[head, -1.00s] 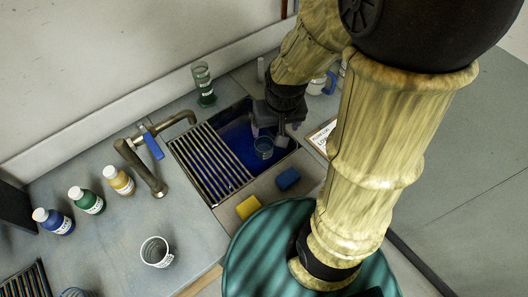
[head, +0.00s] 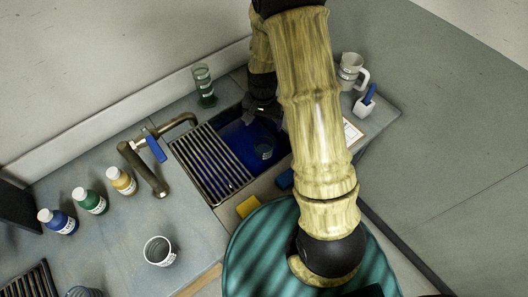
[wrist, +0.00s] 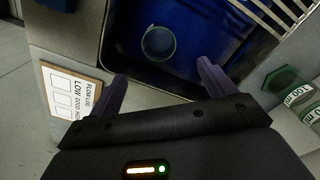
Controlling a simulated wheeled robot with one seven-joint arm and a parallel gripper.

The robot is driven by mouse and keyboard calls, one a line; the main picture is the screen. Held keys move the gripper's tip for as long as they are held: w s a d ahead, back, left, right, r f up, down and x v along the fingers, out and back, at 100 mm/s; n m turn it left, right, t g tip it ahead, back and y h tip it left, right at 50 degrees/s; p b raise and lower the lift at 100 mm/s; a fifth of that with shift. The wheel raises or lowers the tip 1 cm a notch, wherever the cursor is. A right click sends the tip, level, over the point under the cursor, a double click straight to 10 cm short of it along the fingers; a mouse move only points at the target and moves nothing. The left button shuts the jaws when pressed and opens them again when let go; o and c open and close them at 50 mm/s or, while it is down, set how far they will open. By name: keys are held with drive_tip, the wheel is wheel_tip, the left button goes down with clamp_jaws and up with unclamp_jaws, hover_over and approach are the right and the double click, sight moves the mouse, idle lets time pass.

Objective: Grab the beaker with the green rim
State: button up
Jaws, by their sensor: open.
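A clear beaker (head: 264,149) stands in the blue sink basin, right of the slatted rack. In the wrist view the beaker (wrist: 158,43) shows from above as a round, teal-green rim, ahead of the fingertips and between their lines. My gripper (wrist: 160,76) is open and empty, with its two purple fingers spread apart and not touching the beaker. In the head view my gripper (head: 265,116) is at the back of the basin, beyond the beaker, partly hidden by my arm.
A slatted rack (head: 213,164) and a tap (head: 153,149) lie left of the basin (head: 236,130). A green-based cylinder (head: 204,88) stands behind. Several bottles (head: 90,201) stand left. A jug (head: 349,70), a card (head: 352,132) and a yellow sponge (head: 248,206) are nearby.

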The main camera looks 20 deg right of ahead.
drive_tip(key=p, duration=0.2)
approach(263, 142)
drive_tip(key=s+f, duration=0.1)
drive_tip(key=f, duration=0.3)
drive_tip(key=s+f, duration=0.1)
drive_tip(key=f, duration=0.1)
drive_tip(key=shift+s+a, duration=0.3)
drive_tip(key=shift+a, duration=0.05)
drive_tip(key=shift+s+d+f+p, duration=0.1)
drive_tip(key=shift+f+p, duration=0.65)
drive_tip(key=shift+f, duration=0.05)
drive_tip(key=shift+f+p, duration=0.55)
drive_tip(key=shift+f, duration=1.25)
drive_tip(key=shift+c, duration=0.2)
drive_tip(key=c, duration=1.1)
drive_tip(key=shift+r, duration=0.35)
drive_tip(key=shift+c, duration=0.2)
wheel_tip(263, 142, up, 9)
drive_tip(key=b, duration=0.2)
drive_tip(key=shift+r, duration=0.15)
